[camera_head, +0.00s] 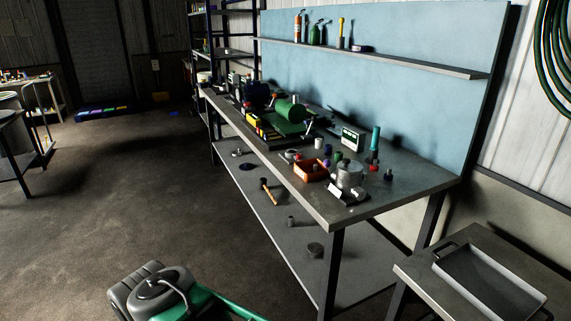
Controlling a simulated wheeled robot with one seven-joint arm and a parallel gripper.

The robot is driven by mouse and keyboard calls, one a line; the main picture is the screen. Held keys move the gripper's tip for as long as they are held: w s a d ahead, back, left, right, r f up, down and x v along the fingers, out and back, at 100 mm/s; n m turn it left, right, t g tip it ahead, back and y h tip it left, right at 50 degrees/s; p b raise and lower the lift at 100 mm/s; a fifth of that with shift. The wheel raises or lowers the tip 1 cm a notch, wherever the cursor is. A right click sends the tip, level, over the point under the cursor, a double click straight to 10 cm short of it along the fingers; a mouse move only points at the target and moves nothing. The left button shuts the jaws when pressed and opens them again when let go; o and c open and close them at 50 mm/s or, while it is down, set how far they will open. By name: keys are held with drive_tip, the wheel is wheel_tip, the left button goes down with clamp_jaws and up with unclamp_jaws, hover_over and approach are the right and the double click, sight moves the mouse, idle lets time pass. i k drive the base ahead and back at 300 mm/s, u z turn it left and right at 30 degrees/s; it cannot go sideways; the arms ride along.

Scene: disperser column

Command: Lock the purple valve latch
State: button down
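I cannot make out a purple valve latch for certain, or whether any latch is open or locked. A small purple piece (327,162) stands on the workbench (408,190), by the orange-red bin (311,171); it is too small to identify. A machine with a green cylinder (291,110) stands farther back on the bench, with dark and yellow parts beside it. No gripper fingertips show in this view.
A silver pot (348,174) and a teal cylinder (375,138) stand near the bench's right end. A hammer (268,191) lies on the lower shelf. A grey tray (489,283) rests on a side table at lower right. Floor left of the bench is open.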

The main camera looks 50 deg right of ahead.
sight(327, 163)
drive_tip(key=z, duration=0.2)
drive_tip(key=i, duration=1.2)
drive_tip(key=z, duration=0.45)
